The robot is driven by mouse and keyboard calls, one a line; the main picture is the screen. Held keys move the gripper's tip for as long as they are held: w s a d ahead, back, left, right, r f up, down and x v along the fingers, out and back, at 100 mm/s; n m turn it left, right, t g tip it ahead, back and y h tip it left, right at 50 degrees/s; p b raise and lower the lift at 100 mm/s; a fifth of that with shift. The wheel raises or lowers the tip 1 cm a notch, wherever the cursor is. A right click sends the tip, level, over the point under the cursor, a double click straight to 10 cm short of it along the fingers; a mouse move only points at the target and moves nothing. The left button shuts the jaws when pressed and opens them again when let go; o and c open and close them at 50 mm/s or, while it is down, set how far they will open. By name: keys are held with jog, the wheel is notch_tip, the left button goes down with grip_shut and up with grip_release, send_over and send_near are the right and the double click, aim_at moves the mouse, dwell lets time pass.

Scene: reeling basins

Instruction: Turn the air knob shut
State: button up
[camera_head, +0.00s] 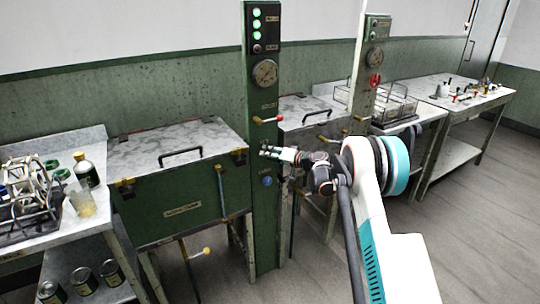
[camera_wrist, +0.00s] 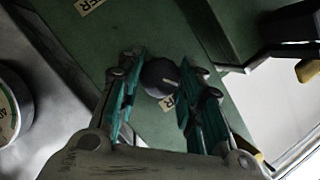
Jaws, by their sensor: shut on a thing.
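A round dark knob with a pale mark (camera_wrist: 160,77) sits between the fingers of my gripper (camera_wrist: 158,92) in the wrist view. It is on the front of the green control column (camera_head: 262,222). In the head view my gripper (camera_head: 268,151) is at the column below the gauge, reaching in from the right. It is shut on the knob, which its fingers mostly hide there. The label beside the knob is partly covered, so I cannot read whether it says air. A blue knob (camera_head: 267,181) is lower on the column.
A lidded green basin (camera_head: 178,185) stands at left, with a second basin (camera_head: 305,115) behind my arm. A bench with jars (camera_head: 88,170) is at far left. Open floor lies at right.

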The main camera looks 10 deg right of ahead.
jog(key=m+y, duration=0.1)
jog(key=m, duration=0.1)
jog(key=m+t+y, duration=0.1)
jog(key=m, duration=0.2)
jog(key=shift+f, duration=0.15)
jog(key=shift+m+t, duration=0.3)
jog(key=shift+m, duration=0.1)
dwell(0.4)
jog(key=o, duration=1.1)
jog(key=shift+c, duration=0.2)
jog(key=v, duration=1.2)
jog(key=shift+w+d, duration=0.1)
